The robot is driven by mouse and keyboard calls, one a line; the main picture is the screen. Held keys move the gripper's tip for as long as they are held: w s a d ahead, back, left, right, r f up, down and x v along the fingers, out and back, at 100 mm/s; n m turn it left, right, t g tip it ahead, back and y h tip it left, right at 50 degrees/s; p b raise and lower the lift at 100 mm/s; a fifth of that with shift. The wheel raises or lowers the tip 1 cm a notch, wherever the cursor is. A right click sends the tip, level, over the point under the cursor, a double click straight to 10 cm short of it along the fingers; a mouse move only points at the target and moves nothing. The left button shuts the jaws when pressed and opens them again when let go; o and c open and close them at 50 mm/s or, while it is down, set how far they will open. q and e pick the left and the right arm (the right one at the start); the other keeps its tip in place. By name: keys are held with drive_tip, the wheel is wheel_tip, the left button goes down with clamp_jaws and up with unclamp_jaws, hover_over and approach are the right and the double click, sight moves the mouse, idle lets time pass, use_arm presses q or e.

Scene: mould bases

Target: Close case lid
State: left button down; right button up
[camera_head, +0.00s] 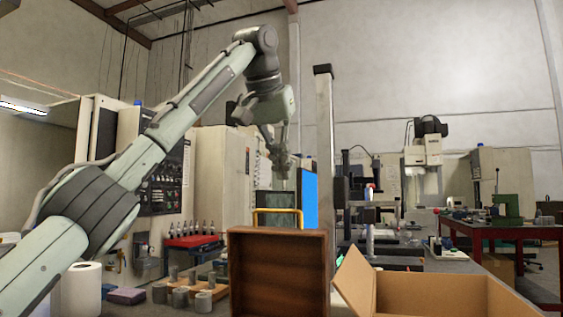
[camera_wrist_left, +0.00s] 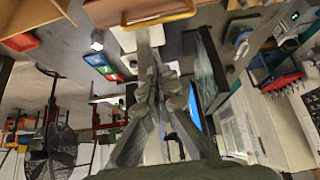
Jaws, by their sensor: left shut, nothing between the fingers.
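The brown case lid (camera_head: 280,272) stands upright at the bottom middle of the head view, its framed hollow inner side facing me. A yellow handle (camera_head: 278,213) is at its top edge. The case body is not clearly visible. My left gripper (camera_head: 282,168) is beyond and above the lid, pointing down, shut and empty. In the left wrist view the fingers (camera_wrist_left: 158,80) are together, apart from the handle (camera_wrist_left: 160,19) and the brown lid edge (camera_wrist_left: 125,9) at the top. My right gripper is not in view.
An open cardboard box (camera_head: 440,290) is right of the lid. Several grey cylinders (camera_head: 182,297) and a white roll (camera_head: 82,290) are to the left. A dark framed panel (camera_wrist_left: 208,72) is close beside the left gripper. A red bench (camera_head: 520,232) stands farther right.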

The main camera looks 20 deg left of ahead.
sight(282, 210)
use_arm(q)
wheel_tip(282, 210, down, 6)
drive_tip(key=shift+w, duration=0.1)
drive_tip(key=shift+f, duration=0.1)
idle(0.4)
